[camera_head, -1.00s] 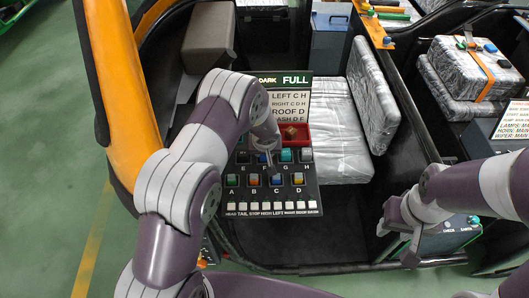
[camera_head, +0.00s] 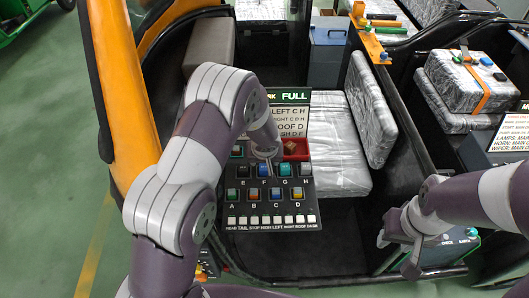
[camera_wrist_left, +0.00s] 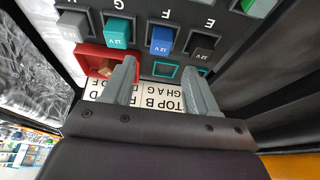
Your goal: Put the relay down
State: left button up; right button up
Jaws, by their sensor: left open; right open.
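The relay panel (camera_head: 318,200) stands in the cab with lettered rows of coloured relays. My left gripper (camera_head: 270,163) is over its upper part, partly hidden behind its wrist in the head view. The left wrist view shows its fingers (camera_wrist_left: 160,72) apart with nothing between them. Ahead of them are a teal relay (camera_wrist_left: 117,29), a blue relay (camera_wrist_left: 160,40) and a black relay (camera_wrist_left: 203,42). Two teal-outlined sockets (camera_wrist_left: 165,70) look empty. A brown block (camera_wrist_left: 105,69) lies in the red tray (camera_wrist_left: 87,52), beside one finger. My right gripper (camera_head: 400,245) is open and empty at the right.
A silver-wrapped seat (camera_head: 338,150) is right of the panel. The orange frame (camera_head: 122,90) is at the left. A wrapped box with an orange strap (camera_head: 460,82) sits at the right.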

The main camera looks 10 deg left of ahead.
pick_arm(q)
jog(key=s+d+r+m+t+h+p, duration=0.15)
jog(key=s+r, duration=0.35)
jog(key=r, duration=0.6)
jog(key=s+a+r+m+g, duration=0.1)
jog(key=s+a+r+g, duration=0.1)
jog(key=s, duration=0.7)
jog(key=s+a+r+m+g, duration=0.1)
jog(key=s+a+g, duration=0.1)
jog(key=s, duration=0.7)
jog(key=shift+s+a+r, duration=0.25)
jog(key=shift+a+r, duration=0.05)
jog(key=shift+r, duration=0.05)
